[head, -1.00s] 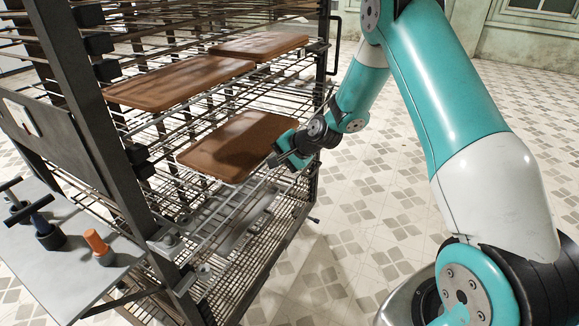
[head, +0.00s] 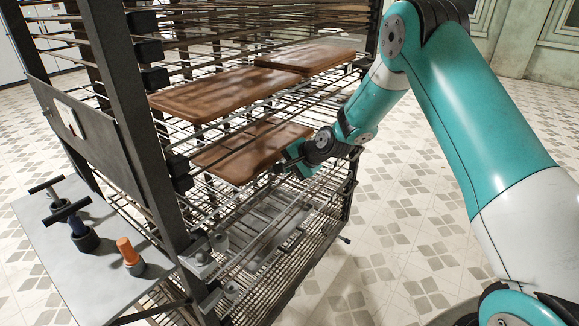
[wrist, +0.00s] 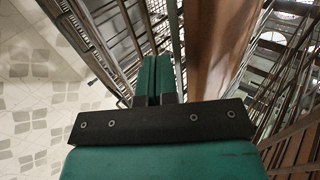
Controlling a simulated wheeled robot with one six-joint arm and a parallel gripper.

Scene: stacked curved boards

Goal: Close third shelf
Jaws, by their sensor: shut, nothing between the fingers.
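The dark metal rack (head: 180,225) has several wire shelves. One brown curved board (head: 250,152) lies on a lower shelf in the head view. Two more brown boards, one at the left (head: 215,90) and one at the back right (head: 312,58), lie on a level above it. My gripper (head: 290,162) is at the right edge of the lower board, at the rack's open side. In the wrist view its green fingers (wrist: 155,80) are together and empty, with a brown board (wrist: 215,45) close on their right. I cannot tell whether they touch it.
A grey side table (head: 110,255) with an orange-topped knob (head: 128,250) and dark T-shaped handles (head: 75,220) stands at the rack's front left. Below the lower board are wire shelves with a grey panel (head: 265,225). The tiled floor (head: 410,235) to the right is clear.

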